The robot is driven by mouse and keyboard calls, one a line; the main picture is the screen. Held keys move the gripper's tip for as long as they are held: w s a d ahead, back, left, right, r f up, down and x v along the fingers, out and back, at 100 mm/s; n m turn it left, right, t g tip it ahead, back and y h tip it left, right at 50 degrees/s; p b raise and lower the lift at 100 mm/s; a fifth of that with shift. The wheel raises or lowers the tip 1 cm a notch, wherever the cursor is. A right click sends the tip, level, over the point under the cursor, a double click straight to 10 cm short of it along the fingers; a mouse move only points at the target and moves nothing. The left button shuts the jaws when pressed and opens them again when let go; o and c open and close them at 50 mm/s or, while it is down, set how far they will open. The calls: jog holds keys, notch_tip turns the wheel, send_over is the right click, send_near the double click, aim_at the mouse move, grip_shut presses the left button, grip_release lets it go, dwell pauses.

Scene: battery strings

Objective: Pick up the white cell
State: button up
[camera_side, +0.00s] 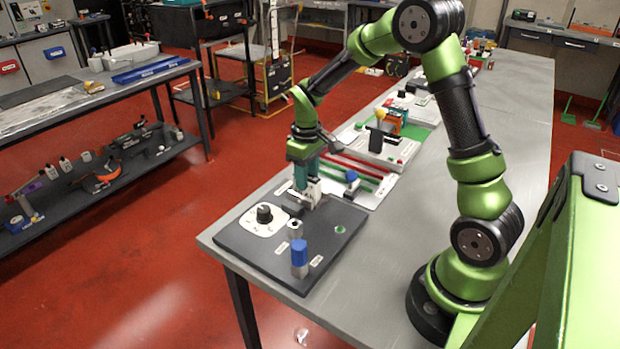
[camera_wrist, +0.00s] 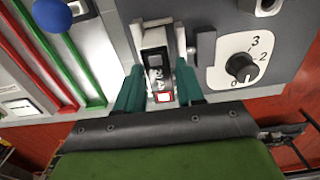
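My gripper (camera_wrist: 158,32) points down over the dark panel (camera_side: 250,248), at its far edge. In the wrist view its teal fingers with pale tips stand apart on either side of a narrow pale and dark piece (camera_wrist: 154,62) with lettering and a red mark. I cannot tell whether the tips touch this piece or whether it is the white cell. In the side view, the tips (camera_side: 311,193) hide most of what lies between them. No separate white cell can be made out clearly.
On the panel are a black dial on a white plate (camera_side: 264,218), a silver socket (camera_side: 294,228) and an upright blue cylinder (camera_side: 299,257). A blue ball (camera_side: 351,176) and red and green strips (camera_side: 358,168) lie beyond. The bench (camera_side: 385,237) is clear to the right.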

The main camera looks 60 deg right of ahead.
grip_shut()
jog(key=shift+r, duration=2.55)
jog(key=shift+d, duration=0.1)
